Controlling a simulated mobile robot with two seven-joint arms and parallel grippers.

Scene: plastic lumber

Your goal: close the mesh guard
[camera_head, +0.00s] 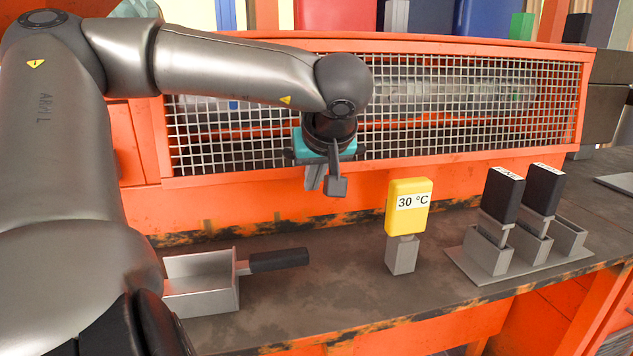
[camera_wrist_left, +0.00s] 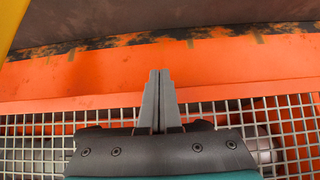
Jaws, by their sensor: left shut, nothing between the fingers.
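The mesh guard (camera_head: 450,105) is a wide grey wire grid in an orange frame across the front of the orange machine. Its lower rail (camera_head: 440,161) runs above the dark shelf; I cannot tell whether the guard is fully seated. My left gripper (camera_head: 326,188) is shut and empty, in front of the guard near its lower rail, left of the middle. The arm hides part of the mesh. In the left wrist view the shut fingers (camera_wrist_left: 159,85) overlap the orange rail (camera_wrist_left: 230,92), with mesh (camera_wrist_left: 298,125) on both sides; contact cannot be told. My right gripper is not in view.
On the shelf (camera_head: 330,290) stand a metal scoop (camera_head: 205,300) with a black handle, a yellow 30 °C tag (camera_head: 408,205) on a grey block, and a grey rack (camera_head: 520,250) with black-topped pieces. Rollers show behind the mesh. Bare shelf lies between scoop and tag.

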